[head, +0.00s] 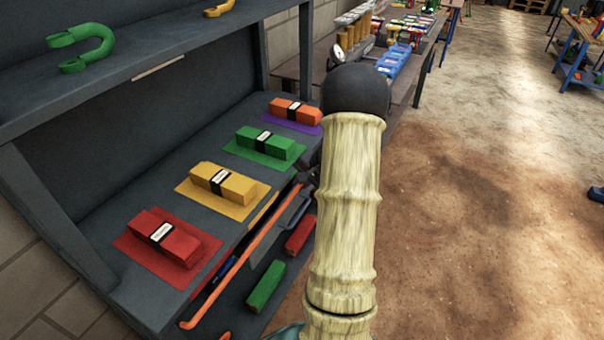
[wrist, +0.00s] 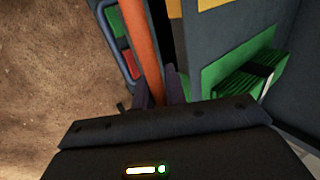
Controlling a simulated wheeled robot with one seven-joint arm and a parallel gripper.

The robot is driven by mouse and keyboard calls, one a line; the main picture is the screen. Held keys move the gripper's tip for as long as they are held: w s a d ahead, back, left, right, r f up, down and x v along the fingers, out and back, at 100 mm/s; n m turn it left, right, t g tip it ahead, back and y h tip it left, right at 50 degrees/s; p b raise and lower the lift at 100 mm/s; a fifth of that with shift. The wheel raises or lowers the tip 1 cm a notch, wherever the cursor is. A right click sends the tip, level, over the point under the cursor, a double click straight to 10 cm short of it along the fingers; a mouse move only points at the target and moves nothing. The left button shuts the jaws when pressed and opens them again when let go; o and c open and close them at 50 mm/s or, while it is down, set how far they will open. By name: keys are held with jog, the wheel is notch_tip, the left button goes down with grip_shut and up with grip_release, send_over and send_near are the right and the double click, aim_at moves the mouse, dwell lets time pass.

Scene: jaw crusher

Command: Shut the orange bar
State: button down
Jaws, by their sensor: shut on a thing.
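The orange bar (head: 240,258) runs slantwise along the front edge of the dark workbench shelf in the head view. Its far end reaches my gripper, which my own arm mostly hides there. In the wrist view the orange bar (wrist: 143,45) runs down between the two dark fingers of my gripper (wrist: 158,88), which is shut on it. The exact contact at the fingertips is partly dark and hard to see.
On the shelf lie red (head: 165,238), yellow (head: 223,183), green (head: 265,143) and orange (head: 295,111) blocks on coloured mats. Below the bar are a green block (head: 266,286) and a red block (head: 300,234). Open floor (head: 490,220) lies to the right.

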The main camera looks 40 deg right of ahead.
jog(key=shift+w+a+r+g+h+p, duration=0.1)
jog(key=shift+w+r+g+h+p, duration=0.35)
jog(key=shift+g+p, duration=1.65)
jog(key=shift+w+a+g+h+p, duration=0.2)
jog(key=shift+g+h+p, duration=0.45)
jog(key=shift+p, duration=2.9)
jog(key=shift+w+a+r+g+h+p, duration=0.1)
jog(key=shift+w+r+g+h+p, duration=0.35)
jog(key=shift+g+p, duration=1.6)
jog(key=shift+s+f+t+h+p, duration=0.1)
jog(key=shift+f+t+h+p, duration=0.15)
jog(key=shift+t+p, duration=0.5)
jog(key=c, duration=1.5)
grip_release()
jog(key=b+v, duration=0.2)
jog(key=v, duration=1.5)
jog(key=shift+w+r, duration=0.15)
jog(key=shift+w, duration=0.05)
